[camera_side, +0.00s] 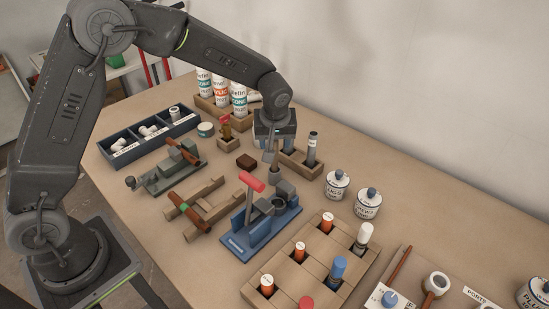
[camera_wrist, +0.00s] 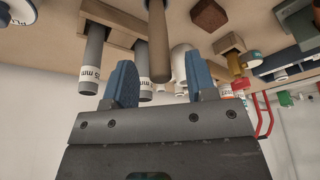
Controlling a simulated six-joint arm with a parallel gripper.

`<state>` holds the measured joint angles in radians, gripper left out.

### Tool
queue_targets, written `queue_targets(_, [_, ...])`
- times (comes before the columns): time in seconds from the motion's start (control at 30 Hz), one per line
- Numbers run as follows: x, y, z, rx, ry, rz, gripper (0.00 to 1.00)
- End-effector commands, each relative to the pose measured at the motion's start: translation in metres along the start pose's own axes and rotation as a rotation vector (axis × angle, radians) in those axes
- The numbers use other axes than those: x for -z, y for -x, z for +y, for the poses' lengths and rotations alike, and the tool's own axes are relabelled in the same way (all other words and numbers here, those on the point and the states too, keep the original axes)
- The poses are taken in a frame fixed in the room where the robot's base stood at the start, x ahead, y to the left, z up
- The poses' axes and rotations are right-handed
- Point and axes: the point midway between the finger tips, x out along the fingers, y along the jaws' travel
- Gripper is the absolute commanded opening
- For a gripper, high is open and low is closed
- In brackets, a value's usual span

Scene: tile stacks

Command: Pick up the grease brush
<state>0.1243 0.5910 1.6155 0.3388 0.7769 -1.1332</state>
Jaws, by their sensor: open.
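My gripper (camera_wrist: 160,72) is open, its two blue fingers apart and pointing down over the wooden rack (camera_side: 296,165); it also shows in the side view (camera_side: 275,143). A plain brown wooden handle (camera_wrist: 158,42), which looks like the grease brush, stands upright in the gap between the fingers in the wrist view. In the side view the handle (camera_side: 271,158) shows just under the gripper. Its bristles are not visible. I cannot tell whether the handle lies between the fingers in depth or beyond them, and no contact shows.
Grey tubes (camera_wrist: 94,52) stand in the rack close beside the fingers. A small wooden holder (camera_side: 227,142), a dark brown block (camera_side: 246,162) and a blue fixture with a red handle (camera_side: 262,228) are nearby. Two white tins (camera_side: 367,203) stand right of the rack.

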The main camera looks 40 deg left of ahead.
Motion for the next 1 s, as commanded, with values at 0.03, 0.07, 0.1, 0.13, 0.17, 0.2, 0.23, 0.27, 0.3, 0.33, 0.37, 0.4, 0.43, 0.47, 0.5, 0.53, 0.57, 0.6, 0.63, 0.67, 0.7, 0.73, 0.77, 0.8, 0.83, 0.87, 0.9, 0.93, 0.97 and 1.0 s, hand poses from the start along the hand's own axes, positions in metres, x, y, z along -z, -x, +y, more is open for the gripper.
queue_targets(0.03, [0.001,-0.009,-0.001,0.003,0.001,-0.002,0.51])
queue_targets(0.07, [0.001,-0.013,-0.001,0.003,0.002,-0.002,0.51])
queue_targets(0.1, [0.001,-0.017,-0.001,0.002,0.002,-0.002,0.51])
queue_targets(0.13, [0.001,-0.020,-0.001,0.002,0.002,-0.002,0.51])
queue_targets(0.17, [0.001,-0.022,-0.001,0.002,0.002,-0.002,0.51])
queue_targets(0.2, [0.001,-0.024,0.000,0.001,0.002,-0.002,0.51])
queue_targets(0.23, [0.001,-0.025,0.000,0.001,0.002,-0.002,0.51])
queue_targets(0.27, [0.001,-0.025,0.000,0.001,0.002,-0.002,0.51])
queue_targets(0.3, [0.001,-0.026,0.000,0.000,0.002,-0.002,0.51])
queue_targets(0.33, [0.001,-0.026,0.000,0.000,0.002,-0.002,0.51])
queue_targets(0.37, [0.001,-0.026,0.000,0.000,0.002,-0.001,0.51])
queue_targets(0.4, [0.001,-0.025,0.000,0.000,0.002,-0.001,0.51])
queue_targets(0.43, [0.001,-0.025,0.000,0.000,0.002,-0.002,0.51])
queue_targets(0.47, [0.001,-0.025,0.000,0.000,0.002,-0.002,0.50])
queue_targets(0.5, [0.001,-0.025,0.000,0.000,0.002,-0.002,0.47])
queue_targets(0.53, [0.001,-0.025,0.000,0.000,0.002,-0.002,0.44])
queue_targets(0.57, [0.001,-0.025,0.000,0.000,0.002,-0.002,0.41])
queue_targets(0.6, [0.001,-0.025,0.000,0.000,0.002,-0.002,0.37])
queue_targets(0.63, [0.001,-0.025,0.000,0.000,0.002,-0.002,0.34])
queue_targets(0.67, [0.001,-0.025,0.000,0.000,0.002,-0.002,0.31])
queue_targets(0.7, [0.001,-0.025,0.000,0.000,0.002,-0.002,0.27])
queue_targets(0.73, [0.001,-0.025,0.000,0.000,0.001,-0.002,0.24])
queue_targets(0.77, [0.001,-0.025,0.000,0.000,0.001,-0.002,0.22])
queue_targets(0.8, [0.001,-0.025,0.000,0.000,0.001,-0.002,0.18])
queue_targets(0.83, [0.001,-0.025,0.000,0.000,0.001,-0.002,0.15])
queue_targets(0.87, [0.001,-0.025,0.000,0.000,0.001,-0.002,0.12])
queue_targets(0.9, [0.001,-0.025,0.000,0.000,0.001,-0.002,0.08])
queue_targets(0.93, [0.001,-0.025,0.000,0.000,0.001,-0.002,0.05])
queue_targets(0.97, [0.001,-0.025,0.000,0.000,0.001,-0.002,0.03])
queue_targets(1.0, [0.001,-0.025,0.000,0.000,0.001,-0.002,0.00])
